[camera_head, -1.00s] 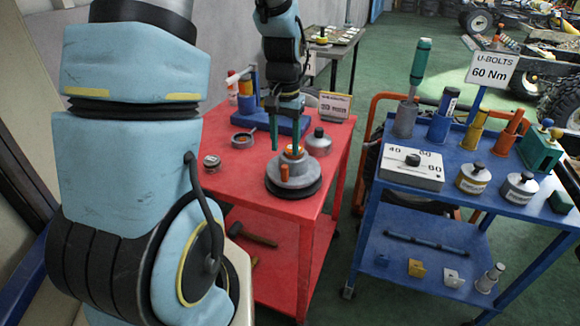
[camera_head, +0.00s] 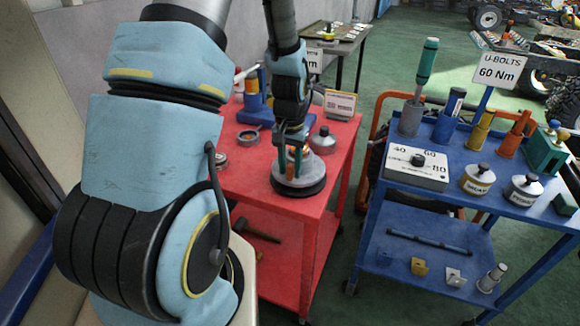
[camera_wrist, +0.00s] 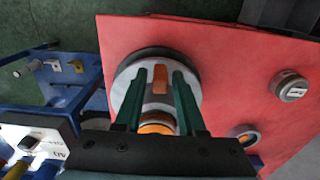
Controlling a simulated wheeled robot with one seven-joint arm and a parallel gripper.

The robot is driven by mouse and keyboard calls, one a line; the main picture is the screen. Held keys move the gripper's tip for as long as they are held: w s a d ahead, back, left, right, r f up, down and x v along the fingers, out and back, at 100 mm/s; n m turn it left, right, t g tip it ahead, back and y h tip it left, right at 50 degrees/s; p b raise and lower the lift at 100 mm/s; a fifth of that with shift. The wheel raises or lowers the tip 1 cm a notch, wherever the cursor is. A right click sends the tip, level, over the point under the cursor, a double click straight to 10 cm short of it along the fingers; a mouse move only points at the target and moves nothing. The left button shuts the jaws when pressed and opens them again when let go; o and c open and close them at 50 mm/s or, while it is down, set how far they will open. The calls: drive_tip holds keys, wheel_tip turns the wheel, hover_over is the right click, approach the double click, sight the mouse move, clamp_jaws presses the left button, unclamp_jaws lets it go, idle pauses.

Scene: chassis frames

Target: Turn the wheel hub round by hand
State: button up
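The wheel hub (camera_head: 312,172) is a grey disc on a black round base. It stands on the red table's top and also shows in the wrist view (camera_wrist: 128,88). An upright orange peg (camera_wrist: 160,78) stands off-centre on it, and an orange centre part (camera_wrist: 157,126) is partly hidden by my gripper. My gripper (camera_head: 290,174), with two green fingers, is low over the hub. In the wrist view my gripper (camera_wrist: 160,74) has one finger on each side of the peg, with apparent gaps; contact cannot be told.
The red table (camera_head: 244,176) also holds a grey lidded pot (camera_head: 322,140), a small round dish (camera_head: 248,138) and a blue stand at the back. A blue cart (camera_head: 400,195) with cups, canisters and a dial box stands to the right, across a gap.

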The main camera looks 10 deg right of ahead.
clamp_jaws()
idle(1.1)
